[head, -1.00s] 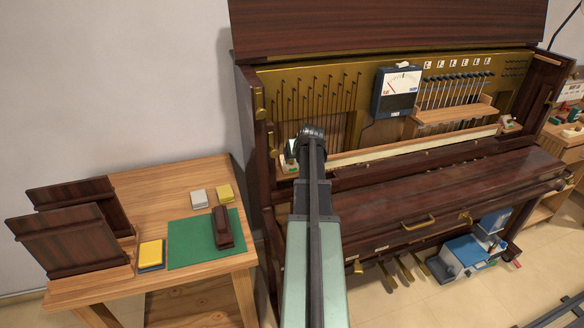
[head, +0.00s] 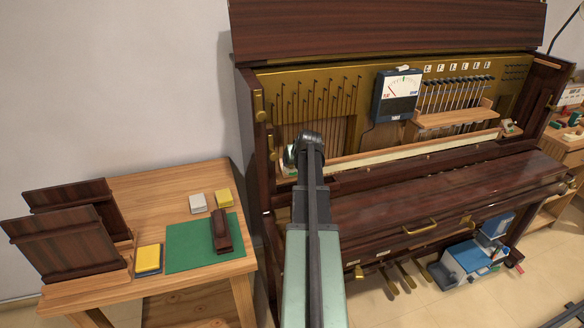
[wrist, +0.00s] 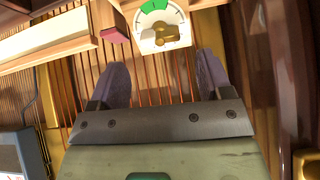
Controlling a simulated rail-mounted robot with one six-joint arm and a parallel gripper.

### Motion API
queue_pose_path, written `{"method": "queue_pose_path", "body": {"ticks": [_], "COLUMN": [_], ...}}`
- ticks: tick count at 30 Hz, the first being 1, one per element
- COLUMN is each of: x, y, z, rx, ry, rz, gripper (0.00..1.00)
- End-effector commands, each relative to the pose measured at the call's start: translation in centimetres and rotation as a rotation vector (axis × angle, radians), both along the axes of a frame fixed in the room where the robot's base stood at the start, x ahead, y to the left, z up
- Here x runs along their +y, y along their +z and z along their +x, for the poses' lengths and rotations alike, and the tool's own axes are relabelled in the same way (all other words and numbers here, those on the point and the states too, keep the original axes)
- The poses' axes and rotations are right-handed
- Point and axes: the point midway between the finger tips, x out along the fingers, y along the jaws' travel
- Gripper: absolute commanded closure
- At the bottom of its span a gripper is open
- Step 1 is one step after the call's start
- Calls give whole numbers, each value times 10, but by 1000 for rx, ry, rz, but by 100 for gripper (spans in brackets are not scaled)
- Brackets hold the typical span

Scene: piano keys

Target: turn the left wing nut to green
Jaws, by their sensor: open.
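The left wing nut (wrist: 166,36) is a brass piece on a white dial plate (wrist: 146,36) at the top of the wrist view. A green sector (wrist: 154,5) lies on the dial's upper edge, and the nut sits below it. My gripper (wrist: 161,78) is open and empty, its two purple-grey fingers spread apart. The dial lies beyond the fingertips, roughly in line with the gap between them, and the fingers do not touch the nut. In the head view my gripper (head: 304,147) is at the left end of the open piano, and my arm hides most of the left dial.
A light wooden rail (head: 400,150) runs across the piano, with strings behind it. A meter (head: 396,96) hangs at the middle, and another dial block (head: 509,127) sits at the rail's right end. A side table (head: 130,185) with wooden panels stands to the left.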

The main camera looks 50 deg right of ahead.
Motion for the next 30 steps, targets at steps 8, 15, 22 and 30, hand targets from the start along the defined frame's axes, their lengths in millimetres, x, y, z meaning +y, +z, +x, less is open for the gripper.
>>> {"method": "queue_pose_path", "body": {"ticks": [8, 15, 22, 30], "x": [-3, -6, -8, -11], "y": [-8, -13, -19, -25], "z": [5, 9, 12, 17], "rx": [0, 0, 0, 0], "ry": [0, 0, 0, 0], "rz": [0, 0, 0, 0], "gripper": [28, 28, 28, 28]}}
